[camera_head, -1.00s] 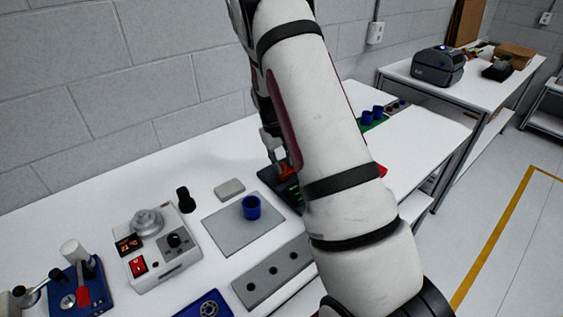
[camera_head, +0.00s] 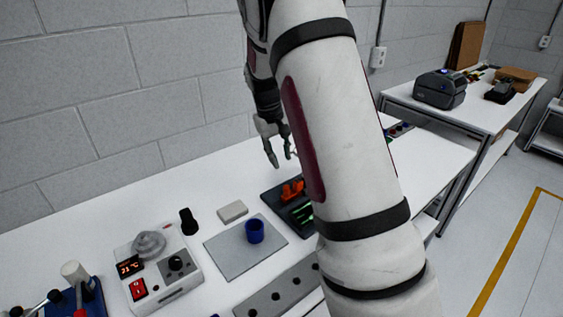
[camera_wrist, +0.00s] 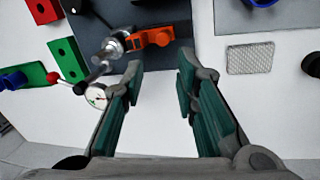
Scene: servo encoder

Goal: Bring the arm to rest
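My gripper (camera_wrist: 162,88) is open and empty in the wrist view, its two green-padded fingers spread apart over the white table. In the head view my gripper (camera_head: 281,160) hangs above the bench near the wall. It is clear of the dark fixture (camera_head: 275,204) with the orange clamp (camera_head: 292,189). In the wrist view the orange clamp (camera_wrist: 150,38) and a metal shaft-like part (camera_wrist: 112,45) sit on the dark fixture, beyond the fingertips. My arm hides part of the bench behind the fixture in the head view.
A grey mat (camera_head: 232,256) holds a blue cup (camera_head: 255,231). A light grey block (camera_head: 232,211), a black knob-like piece (camera_head: 188,221) and a white control box (camera_head: 160,275) stand left. In the wrist view, red (camera_wrist: 42,10) and green (camera_wrist: 68,60) blocks and a dial gauge (camera_wrist: 97,97) are near.

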